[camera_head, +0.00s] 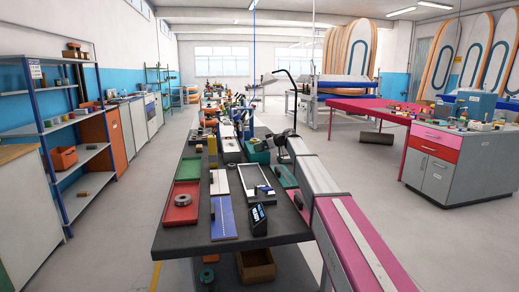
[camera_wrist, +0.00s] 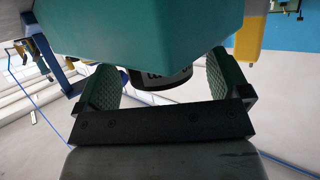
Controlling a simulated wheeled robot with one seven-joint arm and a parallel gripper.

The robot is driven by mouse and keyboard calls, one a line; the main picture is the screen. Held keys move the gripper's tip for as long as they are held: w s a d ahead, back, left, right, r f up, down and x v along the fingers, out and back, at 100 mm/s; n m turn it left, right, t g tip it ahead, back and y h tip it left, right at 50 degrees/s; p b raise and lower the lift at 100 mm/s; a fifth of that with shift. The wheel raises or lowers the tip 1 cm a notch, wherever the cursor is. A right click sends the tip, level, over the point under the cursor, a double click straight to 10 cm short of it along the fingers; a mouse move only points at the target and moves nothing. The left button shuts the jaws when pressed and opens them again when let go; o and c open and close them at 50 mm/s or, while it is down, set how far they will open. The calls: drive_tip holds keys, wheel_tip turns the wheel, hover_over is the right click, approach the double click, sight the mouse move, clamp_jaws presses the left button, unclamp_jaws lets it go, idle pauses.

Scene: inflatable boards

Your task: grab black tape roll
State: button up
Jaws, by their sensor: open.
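My gripper (camera_wrist: 165,82) is open in the wrist view, with a green ribbed pad on each side. A black rounded object with white lettering (camera_wrist: 163,77) shows between the pads. It is partly hidden behind a large teal body (camera_wrist: 140,30), and I cannot tell whether it is the tape roll. In the head view, a dark round roll-like object (camera_head: 183,199) lies in a red tray (camera_head: 174,218) on the workbench. I cannot tell for sure that it is black tape. I cannot make out my gripper clearly in the head view.
The long dark workbench (camera_head: 175,241) is crowded with tools and trays.

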drive_tip(key=shift+a, duration=0.1)
drive_tip(key=c, duration=1)
